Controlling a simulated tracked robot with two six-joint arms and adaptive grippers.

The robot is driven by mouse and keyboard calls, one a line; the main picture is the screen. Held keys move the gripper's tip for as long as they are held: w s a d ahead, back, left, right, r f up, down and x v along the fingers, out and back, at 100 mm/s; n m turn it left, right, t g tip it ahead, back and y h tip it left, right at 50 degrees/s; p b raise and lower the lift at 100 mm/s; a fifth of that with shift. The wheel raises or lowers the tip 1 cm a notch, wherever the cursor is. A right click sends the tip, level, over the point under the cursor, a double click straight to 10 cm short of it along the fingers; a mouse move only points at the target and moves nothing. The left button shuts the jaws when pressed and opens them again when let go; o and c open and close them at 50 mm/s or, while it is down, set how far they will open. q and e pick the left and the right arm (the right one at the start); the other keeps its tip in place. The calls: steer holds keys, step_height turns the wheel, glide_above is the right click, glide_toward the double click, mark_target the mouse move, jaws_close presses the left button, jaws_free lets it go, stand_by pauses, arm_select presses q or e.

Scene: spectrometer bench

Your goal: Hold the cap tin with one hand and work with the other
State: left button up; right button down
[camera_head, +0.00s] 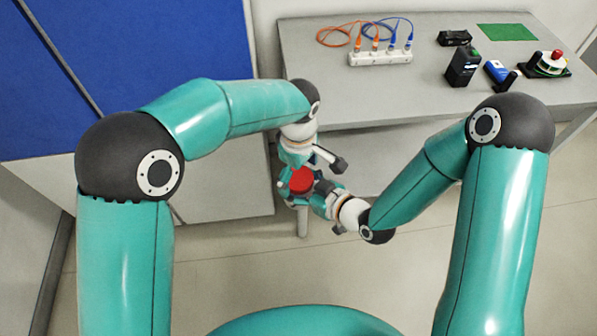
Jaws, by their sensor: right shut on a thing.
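A red round thing (301,180), which looks like the cap tin, is between my two grippers in front of the bench, small and partly covered. My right gripper (317,188) comes in from its right side and is shut on it. My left gripper (312,166) is just above and behind it, with a dark-tipped part (340,164) reaching out to the right. I cannot tell whether the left fingers are open or touch the red thing. What is inside the tin does not show.
The grey bench (420,95) stands behind my grippers. It carries a white socket strip (380,59) with orange and blue cables, a black case (454,38), a dark box (463,67), a blue-white box (496,71), a red-topped device (549,64) and a green mat (508,32).

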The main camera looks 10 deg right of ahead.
arm_select(q)
steer(key=shift+r, duration=2.25)
steer(key=shift+o, duration=0.4)
steer(key=shift+r, duration=0.1)
step_height(320, 180, up, 12)
